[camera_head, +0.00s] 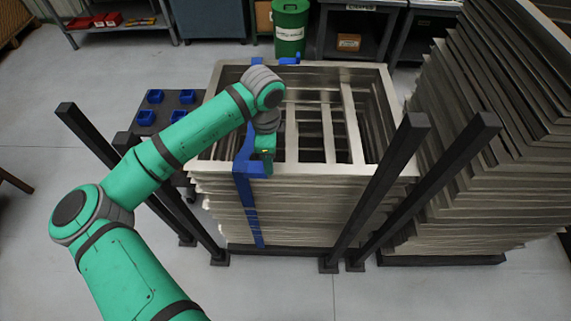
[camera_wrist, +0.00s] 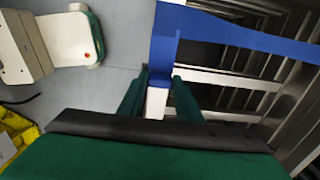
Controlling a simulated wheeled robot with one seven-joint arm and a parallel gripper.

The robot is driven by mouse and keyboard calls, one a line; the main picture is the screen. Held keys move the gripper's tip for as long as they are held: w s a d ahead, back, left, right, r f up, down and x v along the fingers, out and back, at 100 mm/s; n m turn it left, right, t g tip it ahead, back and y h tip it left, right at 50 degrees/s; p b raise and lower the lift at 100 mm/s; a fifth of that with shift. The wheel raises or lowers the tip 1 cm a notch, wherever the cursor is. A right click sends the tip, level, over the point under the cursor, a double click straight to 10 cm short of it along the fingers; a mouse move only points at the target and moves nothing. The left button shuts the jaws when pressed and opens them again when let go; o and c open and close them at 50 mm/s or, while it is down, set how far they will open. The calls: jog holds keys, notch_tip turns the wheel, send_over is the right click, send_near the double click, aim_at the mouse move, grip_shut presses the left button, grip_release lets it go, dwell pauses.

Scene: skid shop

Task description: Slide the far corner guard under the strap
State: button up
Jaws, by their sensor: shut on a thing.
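A blue strap (camera_head: 246,205) runs up the near face of the stacked pale frames (camera_head: 320,172) and back across their top, left of centre. It also shows in the wrist view (camera_wrist: 250,37). My gripper (camera_head: 264,160) is at the near top edge, beside the strap. In the wrist view its fingers (camera_wrist: 160,92) are shut on a blue corner guard (camera_wrist: 163,48), which overlaps the strap in that view. I cannot tell whether the guard lies under the strap. Another blue piece, apparently the far corner guard (camera_head: 289,60), sits at the back top edge by the strap.
Dark upright posts (camera_head: 385,185) stand close around the stack. A taller stack of frames (camera_head: 480,130) is on the right. A dark cart with small blue bins (camera_head: 145,117) stands at the left. A green drum (camera_head: 290,28) and shelves are behind.

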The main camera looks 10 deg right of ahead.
aim_at(255, 167)
jog(key=shift+a, duration=0.1)
jog(key=shift+w+a, duration=0.2)
jog(key=shift+a, duration=0.75)
jog(key=shift+w+a, duration=0.15)
jog(key=shift+a, duration=1)
jog(key=o, duration=0.8)
jog(key=shift+o, duration=0.2)
jog(key=shift+r, duration=0.1)
jog(key=shift+r, duration=2.2)
jog(key=shift+r, duration=2)
